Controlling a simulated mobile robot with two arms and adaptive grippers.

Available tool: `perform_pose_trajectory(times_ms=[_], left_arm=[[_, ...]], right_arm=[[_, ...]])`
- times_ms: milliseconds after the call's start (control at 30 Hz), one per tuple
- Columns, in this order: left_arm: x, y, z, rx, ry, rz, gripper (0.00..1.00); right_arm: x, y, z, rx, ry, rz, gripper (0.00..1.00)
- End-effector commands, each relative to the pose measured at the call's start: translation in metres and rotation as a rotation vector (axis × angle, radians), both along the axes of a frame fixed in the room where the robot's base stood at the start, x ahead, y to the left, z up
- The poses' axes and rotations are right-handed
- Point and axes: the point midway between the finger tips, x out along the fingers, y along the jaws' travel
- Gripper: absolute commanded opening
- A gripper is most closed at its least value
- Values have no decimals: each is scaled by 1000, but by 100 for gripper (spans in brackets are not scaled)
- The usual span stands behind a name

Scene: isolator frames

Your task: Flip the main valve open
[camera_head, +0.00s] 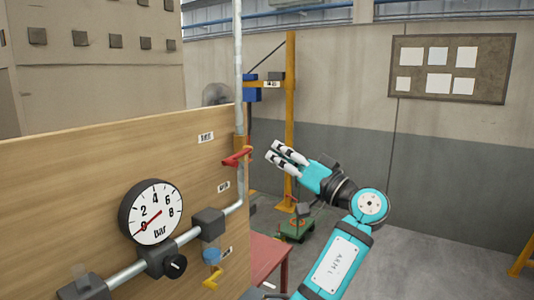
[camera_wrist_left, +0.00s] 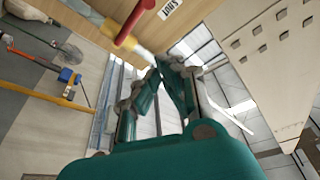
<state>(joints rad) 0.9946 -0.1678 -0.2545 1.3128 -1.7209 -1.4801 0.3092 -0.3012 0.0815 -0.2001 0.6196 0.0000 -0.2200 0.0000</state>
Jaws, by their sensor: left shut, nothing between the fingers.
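The valve with a red lever (camera_head: 238,157) sits on the vertical grey pipe at the right edge of the wooden panel. The lever sticks out sideways, across the pipe. In the left wrist view the red lever (camera_wrist_left: 134,22) shows at the top, just beyond the fingers. My left gripper (camera_head: 272,151) is shut and empty, a short way right of the lever and apart from it in the head view. Its fingertips (camera_wrist_left: 163,66) also show in the wrist view. My right gripper is in neither view.
A round gauge (camera_head: 151,212) on the wooden panel (camera_head: 70,180) has its needle near 0. Below are a pipe with a black knob (camera_head: 175,266) and a yellow handle (camera_head: 212,277). A red table (camera_head: 268,258) and a yellow post (camera_head: 290,120) stand behind.

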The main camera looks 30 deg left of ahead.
Motion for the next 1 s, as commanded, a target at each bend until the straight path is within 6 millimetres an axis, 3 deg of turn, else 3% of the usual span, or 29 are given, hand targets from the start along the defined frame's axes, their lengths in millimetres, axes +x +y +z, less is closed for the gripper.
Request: perform_pose_trajectory(times_ms=[433,500,700,1000], left_arm=[[21,86,33,0,2,2,0],[14,83,17,0,6,-1,0],[4,83,-2,0,2,1,0],[1,83,-10,0,0,0,0]], right_arm=[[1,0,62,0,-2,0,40],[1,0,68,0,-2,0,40],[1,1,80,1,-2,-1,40],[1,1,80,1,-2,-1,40]])
